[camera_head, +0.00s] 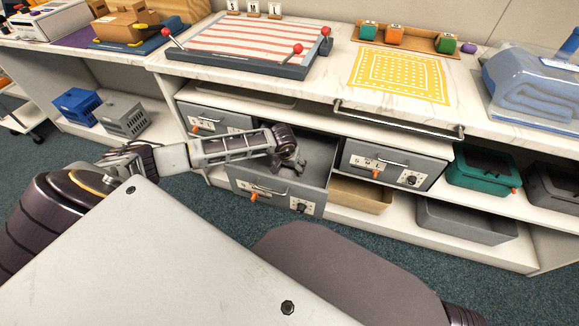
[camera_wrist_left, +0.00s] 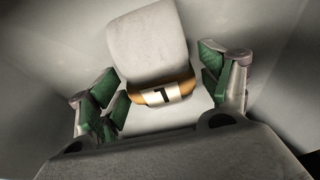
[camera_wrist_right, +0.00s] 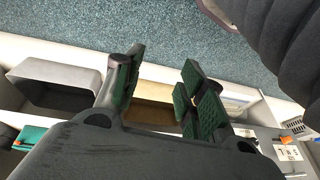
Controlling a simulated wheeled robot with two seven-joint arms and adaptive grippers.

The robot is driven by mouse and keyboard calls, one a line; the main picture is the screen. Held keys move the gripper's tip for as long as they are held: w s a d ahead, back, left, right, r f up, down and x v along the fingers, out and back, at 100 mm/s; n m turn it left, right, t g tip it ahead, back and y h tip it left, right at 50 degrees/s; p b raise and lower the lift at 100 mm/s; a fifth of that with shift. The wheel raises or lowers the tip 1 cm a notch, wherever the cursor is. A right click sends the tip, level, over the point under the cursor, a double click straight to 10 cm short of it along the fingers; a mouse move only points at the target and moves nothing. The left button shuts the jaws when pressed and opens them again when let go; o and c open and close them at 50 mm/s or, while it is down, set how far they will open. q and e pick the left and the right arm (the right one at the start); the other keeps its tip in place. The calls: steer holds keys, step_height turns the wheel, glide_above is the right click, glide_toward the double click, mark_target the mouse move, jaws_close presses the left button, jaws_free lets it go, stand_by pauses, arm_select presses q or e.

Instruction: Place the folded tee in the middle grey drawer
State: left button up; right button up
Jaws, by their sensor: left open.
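The middle grey drawer (camera_head: 277,192) is pulled open under the counter. My left gripper (camera_head: 286,165) reaches down inside it. In the left wrist view, the folded tee (camera_wrist_left: 148,45) is pale grey with an orange-brown band and a label marked with a dark letter. It lies on the drawer's grey floor (camera_wrist_left: 215,22), between and a little beyond the open fingers of my left gripper (camera_wrist_left: 157,78), with no visible grip on it. The arm hides the tee in the head view. My right gripper (camera_wrist_right: 160,85) is open and empty, above the floor and lower shelf.
Closed grey drawers flank the open one, at left (camera_head: 215,120) and right (camera_head: 390,165). A metal rail (camera_head: 400,119) runs along the counter edge above. A striped board (camera_head: 250,42) and yellow patterned cloth (camera_head: 400,75) lie on the counter. A grey bin (camera_head: 465,222) stands low at right.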

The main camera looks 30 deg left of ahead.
arm_select(q)
steer(key=shift+r, duration=0.1)
steer(key=shift+r, duration=0.15)
steer(key=p+v, duration=0.3)
steer(key=v, duration=0.8)
steer(key=shift+s+r, duration=0.2)
steer(key=shift+r, duration=0.2)
arm_select(e)
steer(key=shift+g, duration=0.5)
steer(key=shift+d+f, duration=0.25)
steer(key=shift+f, duration=0.85)
steer(key=shift+d+f, duration=0.2)
steer(key=shift+f, duration=0.85)
steer(key=shift+h, duration=0.3)
